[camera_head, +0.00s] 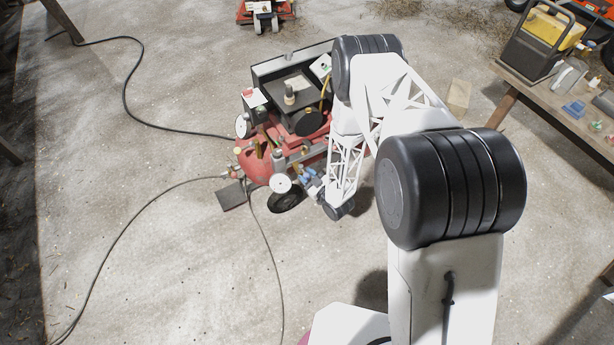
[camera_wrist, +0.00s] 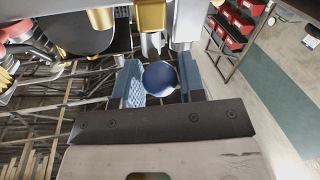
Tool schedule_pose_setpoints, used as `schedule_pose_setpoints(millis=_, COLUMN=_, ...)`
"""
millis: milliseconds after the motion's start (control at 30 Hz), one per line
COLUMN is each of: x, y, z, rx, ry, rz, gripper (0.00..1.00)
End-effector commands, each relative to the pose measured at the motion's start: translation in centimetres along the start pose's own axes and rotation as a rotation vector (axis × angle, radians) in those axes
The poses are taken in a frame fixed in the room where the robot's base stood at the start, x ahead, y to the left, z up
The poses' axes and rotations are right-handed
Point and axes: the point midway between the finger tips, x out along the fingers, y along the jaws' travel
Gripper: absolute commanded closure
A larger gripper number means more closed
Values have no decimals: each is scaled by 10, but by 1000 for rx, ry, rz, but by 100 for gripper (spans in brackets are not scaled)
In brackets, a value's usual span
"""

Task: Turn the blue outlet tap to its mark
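The blue outlet tap shows in the wrist view as a round, dark blue knob (camera_wrist: 160,77) below a brass-coloured fitting. My gripper (camera_wrist: 163,80) has its two blue fingers spread, one on each side of the knob. The gaps are narrow, and I cannot tell whether either finger touches it. In the head view my gripper (camera_head: 309,180) is low at the front of the red compressor (camera_head: 258,163), and the tap cannot be made out there. I cannot make out the tap's mark in either view.
A white-faced gauge (camera_head: 281,183) and a black wheel (camera_head: 286,200) are close to my gripper. Black hoses (camera_head: 125,225) lie on the concrete floor at the left. A wooden bench (camera_head: 560,105) with tools stands at the right. The floor in front is mostly clear.

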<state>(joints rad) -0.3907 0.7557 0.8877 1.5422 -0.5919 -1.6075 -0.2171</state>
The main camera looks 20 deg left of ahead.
Motion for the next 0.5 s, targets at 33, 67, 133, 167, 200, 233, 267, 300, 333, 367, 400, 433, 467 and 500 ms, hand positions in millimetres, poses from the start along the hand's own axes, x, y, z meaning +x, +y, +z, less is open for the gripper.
schedule_pose_setpoints(millis=33, x=0, y=0, z=0, rx=0, ry=0, rz=0, gripper=71)
schedule_pose_setpoints(millis=67, x=0, y=0, z=0, rx=0, ry=0, rz=0, gripper=75)
schedule_pose_setpoints(millis=133, x=0, y=0, z=0, rx=0, ry=0, rz=0, gripper=86)
schedule_pose_setpoints(millis=167, x=0, y=0, z=0, rx=0, ry=0, rz=0, gripper=90)
schedule_pose_setpoints(millis=200, x=0, y=0, z=0, rx=0, ry=0, rz=0, gripper=90)
schedule_pose_setpoints(millis=233, x=0, y=0, z=0, rx=0, ry=0, rz=0, gripper=90)
schedule_pose_setpoints(millis=267, x=0, y=0, z=0, rx=0, ry=0, rz=-1, gripper=90)
schedule_pose_setpoints(millis=300, x=0, y=0, z=0, rx=0, ry=0, rz=-2, gripper=90)
schedule_pose_setpoints(millis=333, x=0, y=0, z=0, rx=0, ry=1, rz=-4, gripper=90)
schedule_pose_setpoints(millis=367, x=0, y=0, z=0, rx=0, ry=1, rz=-6, gripper=90)
schedule_pose_setpoints(millis=400, x=0, y=1, z=0, rx=0, ry=2, rz=-9, gripper=90)
schedule_pose_setpoints(millis=433, x=0, y=1, z=0, rx=0, ry=2, rz=-13, gripper=90)
schedule_pose_setpoints(millis=467, x=-1, y=1, z=0, rx=0, ry=3, rz=-17, gripper=90)
schedule_pose_setpoints(millis=500, x=-1, y=2, z=0, rx=0, ry=4, rz=-25, gripper=90)
